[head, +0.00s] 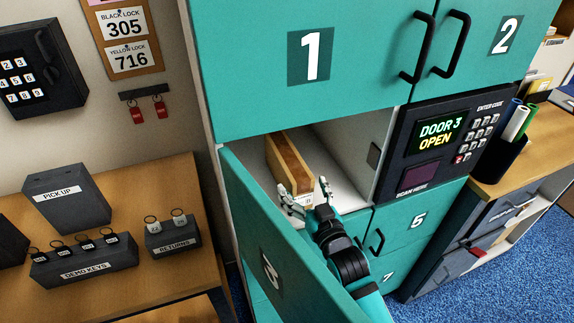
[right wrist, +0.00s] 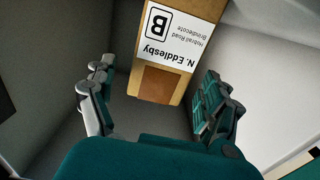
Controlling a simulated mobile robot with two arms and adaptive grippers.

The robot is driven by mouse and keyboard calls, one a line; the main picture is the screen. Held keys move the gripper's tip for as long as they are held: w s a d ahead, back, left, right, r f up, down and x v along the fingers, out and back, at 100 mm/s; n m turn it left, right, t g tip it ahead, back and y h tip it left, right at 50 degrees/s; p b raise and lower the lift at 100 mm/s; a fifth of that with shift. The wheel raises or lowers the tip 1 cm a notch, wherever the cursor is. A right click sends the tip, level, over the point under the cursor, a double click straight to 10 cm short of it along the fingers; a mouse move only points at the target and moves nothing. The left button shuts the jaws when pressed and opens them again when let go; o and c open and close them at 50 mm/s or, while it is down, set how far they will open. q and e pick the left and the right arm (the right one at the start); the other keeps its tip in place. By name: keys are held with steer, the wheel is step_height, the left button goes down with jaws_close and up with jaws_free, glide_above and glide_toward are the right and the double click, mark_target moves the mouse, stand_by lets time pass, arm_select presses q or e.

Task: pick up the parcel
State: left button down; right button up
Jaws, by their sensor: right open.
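The parcel (head: 287,163) is a brown cardboard box inside the open locker compartment. In the right wrist view the parcel (right wrist: 160,84) shows a white label reading "N. Eddlesby" and the letter B. My right gripper (head: 308,192) is open at the mouth of the compartment, just in front of the parcel's near end. In the right wrist view its fingers (right wrist: 155,98) stand on either side of that near end, with gaps and no visible contact. The parcel's far end is cut off in the wrist view. My left gripper is not in view.
The teal door 3 (head: 270,235) hangs open, left of my right arm. The compartment's side wall (head: 377,145) is close on the right. The keypad panel (head: 440,145) reads "DOOR 3 OPEN". A wooden table with key boxes (head: 85,262) stands at left, and a desk (head: 520,150) at right.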

mark_target(295, 172)
steer(key=shift+w+a+r, duration=0.1)
steer(key=shift+w+a, duration=0.05)
steer(key=shift+w, duration=0.35)
steer(key=p+x, duration=0.2)
steer(key=x, duration=0.2)
steer(key=shift+w+a, duration=0.1)
steer(key=shift+w, duration=0.05)
steer(key=shift+w+a, duration=0.1)
steer(key=shift+w, duration=0.15)
steer(key=shift+c, duration=0.3)
steer(key=shift+c, duration=1)
steer(key=c, duration=1.4)
steer(key=shift+r, duration=0.15)
